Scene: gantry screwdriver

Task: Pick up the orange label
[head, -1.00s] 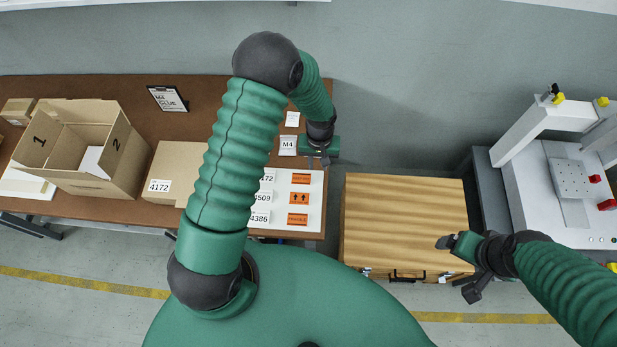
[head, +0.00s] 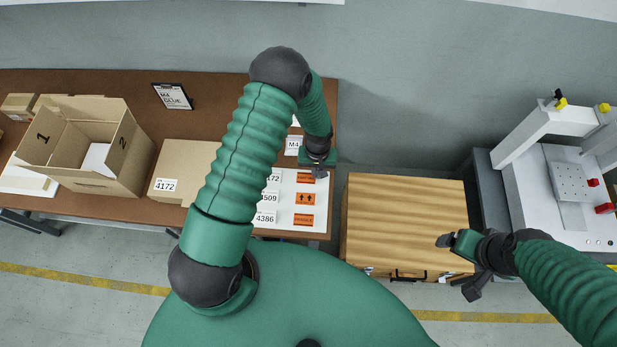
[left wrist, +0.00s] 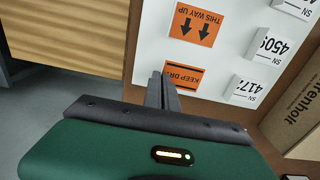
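Three orange labels lie in a column on a white sheet (head: 285,222) on the brown table: a top one (head: 304,179) reading KEEP DRY, a middle one (head: 305,199) with two arrows, and a bottom one (head: 303,220). My left gripper (head: 319,173) is at the top label's upper right corner and partly covers it. In the left wrist view the gripper's fingers (left wrist: 162,90) are close together beside the KEEP DRY label (left wrist: 187,77), with nothing seen between them. The THIS WAY UP label (left wrist: 195,26) is beyond. My right gripper (head: 456,266) is over the wooden case; its finger gap is unclear.
White serial number labels (head: 265,217) lie left of the orange ones. A closed carton (head: 190,160) and an open carton (head: 115,160) stand further left. The wooden case (head: 400,215) and a white gantry machine (head: 535,185) are to the right.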

